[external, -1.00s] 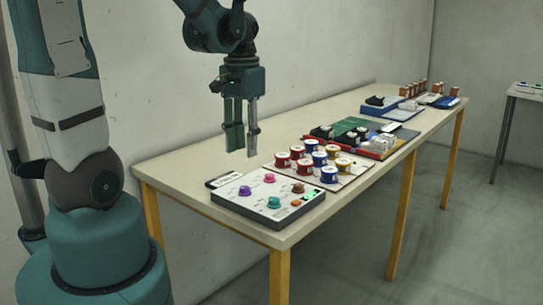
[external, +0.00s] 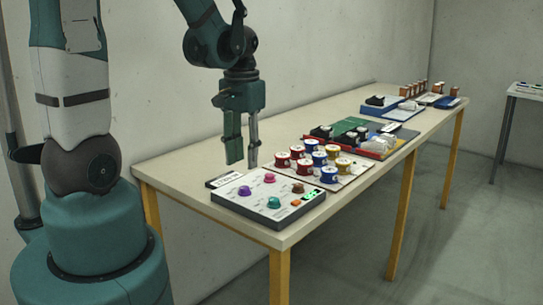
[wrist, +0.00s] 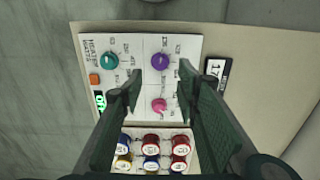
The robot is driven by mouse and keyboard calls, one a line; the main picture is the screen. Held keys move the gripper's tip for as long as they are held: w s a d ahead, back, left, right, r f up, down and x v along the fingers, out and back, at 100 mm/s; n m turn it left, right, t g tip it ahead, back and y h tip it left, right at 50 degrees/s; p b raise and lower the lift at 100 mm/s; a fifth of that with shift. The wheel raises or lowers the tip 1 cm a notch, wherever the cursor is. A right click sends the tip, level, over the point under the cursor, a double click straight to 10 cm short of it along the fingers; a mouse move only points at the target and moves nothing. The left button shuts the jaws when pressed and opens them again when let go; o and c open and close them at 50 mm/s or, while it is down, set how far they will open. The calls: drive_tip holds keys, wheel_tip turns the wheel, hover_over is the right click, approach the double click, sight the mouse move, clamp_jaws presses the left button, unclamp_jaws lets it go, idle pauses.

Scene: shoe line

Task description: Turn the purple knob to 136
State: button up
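The purple knob (external: 244,191) sits at the left of the control panel (external: 262,212). In the wrist view the purple knob (wrist: 160,61) is at the top centre of the white panel, between the fingertips as seen from above. My gripper (external: 243,162) is open and empty, with its fingers pointing down, above the panel's back edge and apart from the knob. In the wrist view my gripper (wrist: 160,76) has a finger on each side. The printed scale around the purple knob is too small to read.
The panel also bears a teal knob (external: 274,202), pink knob (external: 269,178), brown knob (external: 298,187), orange button (external: 295,202) and green display (external: 309,195). A dark-framed tag (external: 224,179) lies behind it. Several spools stand on a board (external: 352,178) to the right.

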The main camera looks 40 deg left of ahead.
sight(244, 188)
drive_tip(key=shift+f+b, duration=0.8)
drive_tip(key=shift+f, duration=3)
drive_tip(key=c, duration=0.9)
